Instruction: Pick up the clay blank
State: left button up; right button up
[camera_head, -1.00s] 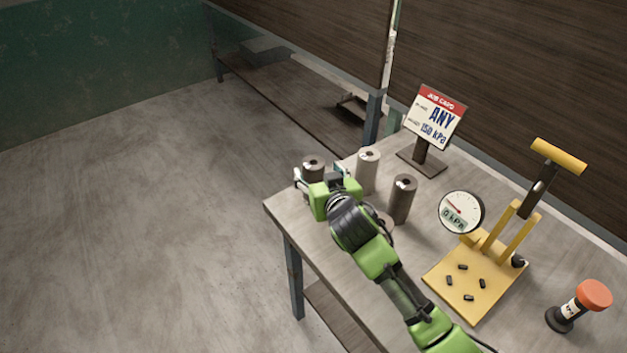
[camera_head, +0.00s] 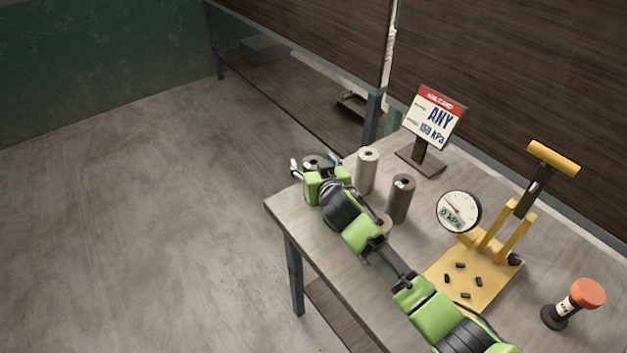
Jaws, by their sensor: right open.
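Several upright cylinders with a hole in the top stand at the table's far left corner; I cannot tell which one the task means. A dark cylinder (camera_head: 312,160) is mostly hidden by my right gripper (camera_head: 315,165). That gripper is open, its fingers on either side of this cylinder; I cannot tell whether they touch it. A pale grey cylinder (camera_head: 367,171) stands just right of the gripper. A dark brown cylinder (camera_head: 401,199) stands nearer. A shorter brownish piece (camera_head: 384,222) is partly hidden by my right arm. My left gripper is out of view.
A job card (camera_head: 435,113) reading "ANY" and "150 kPa" stands at the back of the table (camera_head: 330,245). A yellow lever press (camera_head: 484,265) with a dial gauge (camera_head: 458,211) reading 0 kPa is at right. An orange-topped stamp (camera_head: 575,302) stands at the near right.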

grip_shut()
jog(key=shift+r, duration=0.15)
jog(key=shift+r, duration=0.15)
